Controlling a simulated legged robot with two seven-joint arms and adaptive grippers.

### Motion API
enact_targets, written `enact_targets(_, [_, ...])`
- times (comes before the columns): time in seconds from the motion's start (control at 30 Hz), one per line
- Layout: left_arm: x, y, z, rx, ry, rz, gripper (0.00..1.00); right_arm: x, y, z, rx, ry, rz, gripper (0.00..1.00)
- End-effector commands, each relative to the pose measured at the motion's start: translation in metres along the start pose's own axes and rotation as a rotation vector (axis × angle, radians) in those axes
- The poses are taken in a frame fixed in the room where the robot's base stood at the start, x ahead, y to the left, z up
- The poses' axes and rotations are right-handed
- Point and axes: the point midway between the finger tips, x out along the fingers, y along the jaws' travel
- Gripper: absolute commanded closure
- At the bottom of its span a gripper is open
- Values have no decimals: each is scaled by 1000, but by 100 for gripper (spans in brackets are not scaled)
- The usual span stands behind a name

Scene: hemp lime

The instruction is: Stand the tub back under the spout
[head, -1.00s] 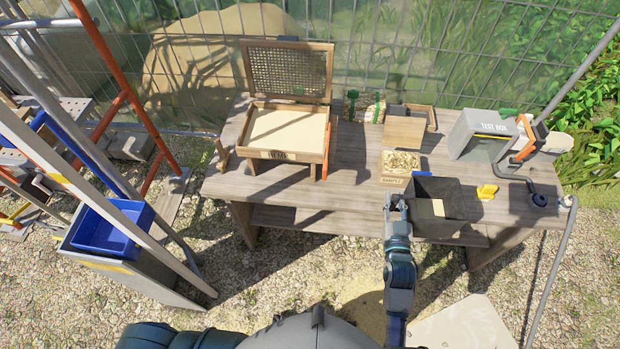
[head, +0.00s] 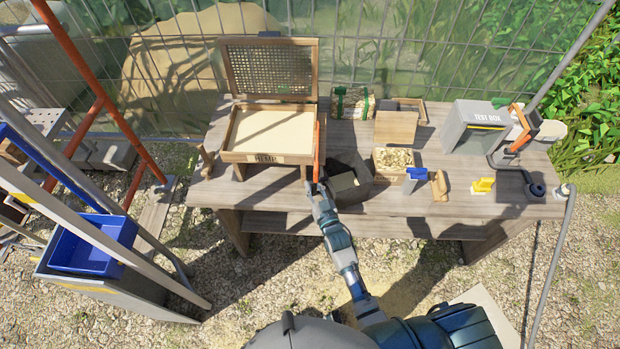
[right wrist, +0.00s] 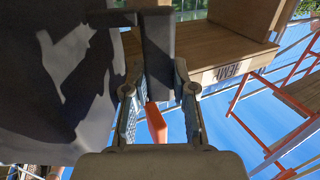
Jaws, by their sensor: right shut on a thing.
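The tub (head: 349,186), a dark grey open-topped box, is at the front of the table, just right of the box labelled HEMP (head: 270,158). My right gripper (head: 318,188) is at the tub's left side. In the right wrist view its two fingers (right wrist: 158,100) are shut on a dark upright part of the tub, and the tub's grey wall (right wrist: 60,90) fills the left. An orange lever (head: 317,150) on the HEMP box is close to the gripper; it also shows between the fingers (right wrist: 156,122). I cannot make out the spout. My left gripper is out of view.
A tray of light chips (head: 393,160), a blue-handled tool (head: 415,174), a small wooden piece (head: 439,186) and a yellow item (head: 482,186) are right of the tub. A grey TEST BOX (head: 470,130) stands at the right end. Front-right tabletop has free room.

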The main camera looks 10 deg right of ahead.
Motion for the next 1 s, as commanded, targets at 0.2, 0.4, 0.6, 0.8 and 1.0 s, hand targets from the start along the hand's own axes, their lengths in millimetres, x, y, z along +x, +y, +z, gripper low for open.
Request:
enact_targets(0.2, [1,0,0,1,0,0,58,21,0,-2,-1,4,0,100])
enact_targets(0.4, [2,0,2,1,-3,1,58,48,0,6,-1,-1,1,100])
enact_targets(0.6, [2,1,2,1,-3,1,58,46,0,14,-1,3,1,100])
enact_targets(0.8, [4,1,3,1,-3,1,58,46,0,16,-1,2,1,100])
enact_targets(1.0, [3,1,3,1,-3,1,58,46,0,17,1,-1,1,50])
